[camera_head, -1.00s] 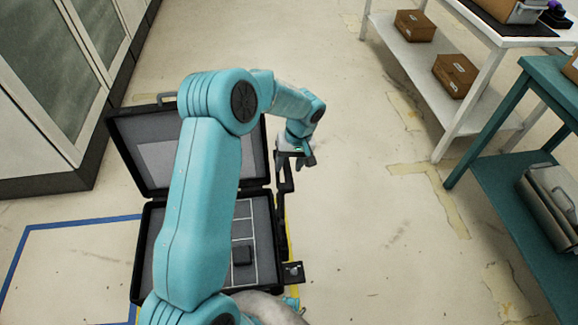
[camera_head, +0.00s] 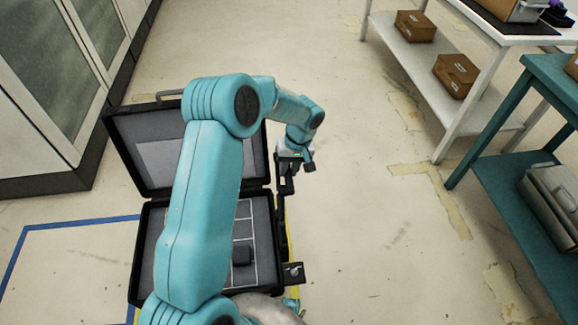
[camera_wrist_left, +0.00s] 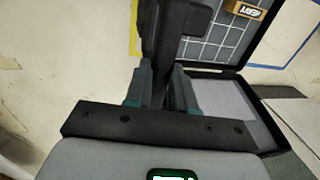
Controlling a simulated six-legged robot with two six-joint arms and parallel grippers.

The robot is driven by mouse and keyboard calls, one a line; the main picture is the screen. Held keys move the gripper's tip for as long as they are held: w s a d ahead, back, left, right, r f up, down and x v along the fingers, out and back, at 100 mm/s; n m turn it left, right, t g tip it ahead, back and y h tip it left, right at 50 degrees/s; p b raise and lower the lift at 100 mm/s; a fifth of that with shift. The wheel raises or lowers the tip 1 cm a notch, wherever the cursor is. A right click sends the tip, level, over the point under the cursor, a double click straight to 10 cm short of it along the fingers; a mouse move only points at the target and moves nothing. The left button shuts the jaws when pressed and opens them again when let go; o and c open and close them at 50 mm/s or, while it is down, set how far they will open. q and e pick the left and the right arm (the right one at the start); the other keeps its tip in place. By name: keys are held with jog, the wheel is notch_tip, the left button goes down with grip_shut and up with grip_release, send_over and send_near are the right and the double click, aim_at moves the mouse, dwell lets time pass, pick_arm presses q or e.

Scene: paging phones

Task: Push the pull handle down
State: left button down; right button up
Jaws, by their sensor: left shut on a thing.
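The black pull handle (camera_head: 287,186) stands up at the right side of an open black case. In the left wrist view the dark handle (camera_wrist_left: 168,35) runs up from between the fingers. My left gripper (camera_head: 288,166) is at the handle's upper end and shut on it. The fingers (camera_wrist_left: 161,80) sit on either side of the bar in the wrist view; the exact contact is partly hidden. My right gripper is not in view.
The open case (camera_head: 143,250) lies on the floor, partly hidden by my left arm. A white shelf table (camera_head: 420,65) and a teal table (camera_head: 500,190) stand at the right. Grey cabinets (camera_head: 60,90) stand at the left. The floor between case and tables is clear.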

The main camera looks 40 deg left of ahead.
pick_arm(q)
notch_tip(320, 180, down, 34)
jog(key=b, duration=2.3)
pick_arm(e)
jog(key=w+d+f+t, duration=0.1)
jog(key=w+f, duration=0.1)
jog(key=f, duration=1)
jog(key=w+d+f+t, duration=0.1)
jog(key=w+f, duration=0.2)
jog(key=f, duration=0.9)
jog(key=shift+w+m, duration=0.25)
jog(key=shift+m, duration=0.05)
pick_arm(q)
jog(key=shift+f, duration=0.15)
jog(key=c, duration=1.2)
grip_release()
jog(key=shift+c, duration=0.2)
jog(key=shift+o, duration=1.4)
jog(key=shift+a+f, duration=0.1)
jog(key=shift+f, duration=0.05)
jog(key=shift+r, duration=0.25)
